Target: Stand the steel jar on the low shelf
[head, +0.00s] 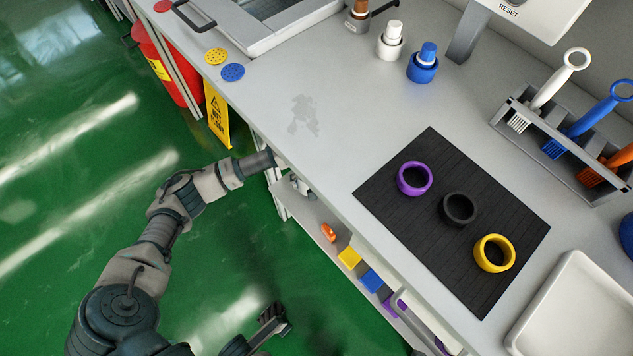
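My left arm reaches in from the left to the bench's front edge. Its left gripper (299,186) is mostly hidden under the bench top, and I cannot tell whether it is open or shut. A small grey, metallic shape shows there, but I cannot tell whether it is part of the gripper or the steel jar. No steel jar is clearly visible. The low shelf (311,208) runs below the bench top, partly hidden by it. My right gripper (275,320) is low at the bottom, over the green floor, apart from the shelf; its fingers are unclear.
Orange (329,232), yellow (349,257), blue (371,280) and purple items stand along the shelf. On the bench are a black mat (398,222) with three coloured rings, two bottles, a brush rack (527,125) and a white tray (520,343).

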